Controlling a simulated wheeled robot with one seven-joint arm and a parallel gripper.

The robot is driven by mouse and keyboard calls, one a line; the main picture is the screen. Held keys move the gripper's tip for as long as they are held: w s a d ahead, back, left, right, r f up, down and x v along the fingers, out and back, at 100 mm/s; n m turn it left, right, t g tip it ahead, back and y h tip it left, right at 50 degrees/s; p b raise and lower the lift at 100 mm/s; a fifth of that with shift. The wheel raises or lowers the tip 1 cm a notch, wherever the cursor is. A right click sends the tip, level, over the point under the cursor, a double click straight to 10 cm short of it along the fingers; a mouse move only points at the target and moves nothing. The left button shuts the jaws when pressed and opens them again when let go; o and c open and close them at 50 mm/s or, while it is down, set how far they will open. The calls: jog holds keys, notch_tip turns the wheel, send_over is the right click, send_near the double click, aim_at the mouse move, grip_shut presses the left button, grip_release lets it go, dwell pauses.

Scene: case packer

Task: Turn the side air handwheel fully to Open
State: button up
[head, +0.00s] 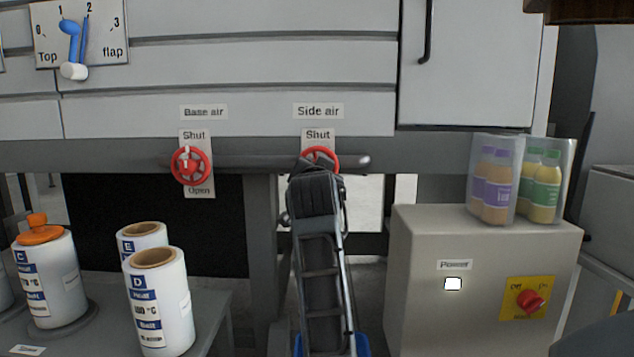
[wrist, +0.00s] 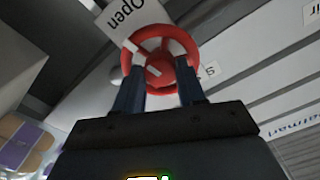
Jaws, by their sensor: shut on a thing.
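The side air handwheel (head: 319,153) is a red spoked wheel under the "Side air" label (head: 318,111). A "Shut" plate (head: 318,135) shows just above it. My arm hides the wheel's lower part in the head view.
The similar red base air handwheel (head: 190,166) is to the left, its white mark up toward "Shut". A grey power cabinet (head: 480,285) with wrapped bottles (head: 493,185) on top stands at the right. White rolls (head: 157,305) stand on a bench at the lower left.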

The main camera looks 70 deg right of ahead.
jog(key=shift+f+m+b, duration=0.15)
jog(key=shift+m+b, duration=0.5)
jog(key=shift+m, duration=0.45)
jog(key=o, duration=1.1)
jog(key=shift+c, duration=0.2)
jog(key=shift+a, duration=0.15)
jog(key=v, duration=0.7)
jog(key=shift+a, duration=0.3)
jog(key=shift+s, duration=0.1)
